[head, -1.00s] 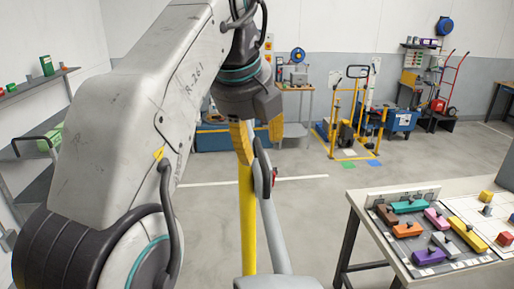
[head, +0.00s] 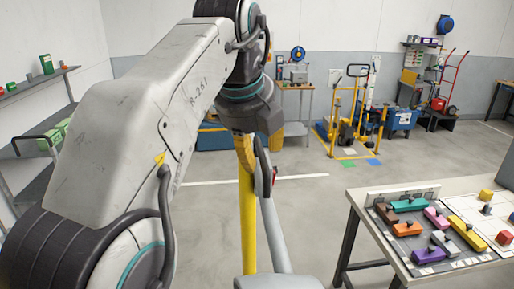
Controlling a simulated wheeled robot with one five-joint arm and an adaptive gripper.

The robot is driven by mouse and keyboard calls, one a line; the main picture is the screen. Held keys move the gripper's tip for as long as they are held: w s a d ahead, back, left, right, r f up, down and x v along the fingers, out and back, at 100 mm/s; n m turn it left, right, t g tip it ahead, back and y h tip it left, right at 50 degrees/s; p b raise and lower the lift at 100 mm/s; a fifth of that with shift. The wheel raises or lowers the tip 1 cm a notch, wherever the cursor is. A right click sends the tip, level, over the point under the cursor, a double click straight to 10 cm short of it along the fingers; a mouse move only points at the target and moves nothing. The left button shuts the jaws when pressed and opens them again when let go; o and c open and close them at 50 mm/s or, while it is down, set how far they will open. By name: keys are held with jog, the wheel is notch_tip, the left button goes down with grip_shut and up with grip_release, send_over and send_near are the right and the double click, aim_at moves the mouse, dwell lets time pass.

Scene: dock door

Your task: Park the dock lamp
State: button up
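The dock lamp seems to be the grey rounded head (head: 263,166) with a small red part on its right side, seen nearly edge-on. A yellow post (head: 248,220) stands just left of the tube. My gripper (head: 270,140) has yellow fingers spread apart and looks empty. It is at the top of the post and head. One finger overlaps the post's top in the picture; I cannot tell whether they touch. My arm hides part of the scene behind.
A table (head: 364,222) at right holds a tray of coloured blocks. A yellow-framed bay with a pallet truck (head: 345,133) and a blue bin (head: 402,120) stand at the back. Shelves (head: 38,84) line the left wall. The floor between is open.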

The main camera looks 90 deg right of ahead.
grip_shut()
jog(key=shift+f, duration=0.1)
dwell(0.6)
